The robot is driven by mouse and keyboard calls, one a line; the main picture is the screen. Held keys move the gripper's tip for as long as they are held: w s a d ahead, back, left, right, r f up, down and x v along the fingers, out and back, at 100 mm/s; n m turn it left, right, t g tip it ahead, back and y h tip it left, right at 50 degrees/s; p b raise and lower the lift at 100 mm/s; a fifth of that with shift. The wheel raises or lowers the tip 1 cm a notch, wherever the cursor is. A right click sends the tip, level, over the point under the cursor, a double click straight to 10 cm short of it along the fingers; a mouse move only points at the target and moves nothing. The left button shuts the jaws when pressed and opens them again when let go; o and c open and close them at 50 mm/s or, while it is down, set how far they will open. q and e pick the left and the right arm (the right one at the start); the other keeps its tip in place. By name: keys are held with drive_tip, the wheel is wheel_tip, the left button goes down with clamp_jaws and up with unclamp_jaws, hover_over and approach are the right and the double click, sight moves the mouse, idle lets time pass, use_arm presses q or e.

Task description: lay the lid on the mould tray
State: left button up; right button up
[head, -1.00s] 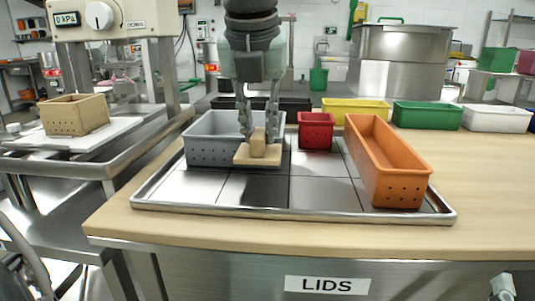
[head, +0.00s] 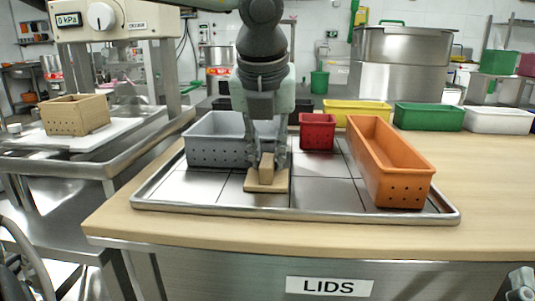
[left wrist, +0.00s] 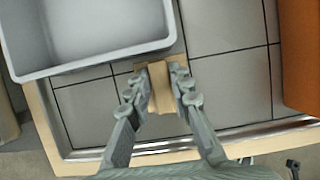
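The lid (head: 266,182) is a flat pale-wood plate with an upright block as its handle. It is at the front of the steel mould tray (head: 215,209), right of the grey mould. My left gripper (head: 267,165) points down with one finger on each side of the handle and is shut on it. The left wrist view also shows the fingers (left wrist: 160,88) against both sides of the block. The lid is level and very low over the tray; I cannot tell whether it touches. My right gripper is not clearly seen.
On the tray stand a grey mould (head: 212,150), a red mould (head: 316,132) and a long orange mould (head: 385,170). Behind are yellow (head: 357,112), green (head: 428,117) and white (head: 497,120) bins. The tabletop at right (head: 480,185) is clear.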

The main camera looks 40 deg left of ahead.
sight(265, 187)
use_arm(q)
drive_tip(key=o, duration=0.3)
drive_tip(key=shift+r, duration=0.2)
drive_tip(key=shift+p+v, duration=0.9)
drive_tip(key=shift+v, duration=5)
use_arm(e)
drive_tip(key=shift+w+a+f+g+h, duration=0.1)
drive_tip(key=shift+w+f+g+h, duration=0.15)
drive_tip(key=shift+f+g, duration=0.45)
drive_tip(key=shift+w+d+f+g+h, duration=0.15)
drive_tip(key=shift+w+f+g, duration=0.25)
drive_tip(key=shift+f, duration=0.65)
drive_tip(key=shift+w+a+f+g+h, duration=0.2)
drive_tip(key=shift+f+g, duration=0.4)
drive_tip(key=shift+f, duration=0.25)
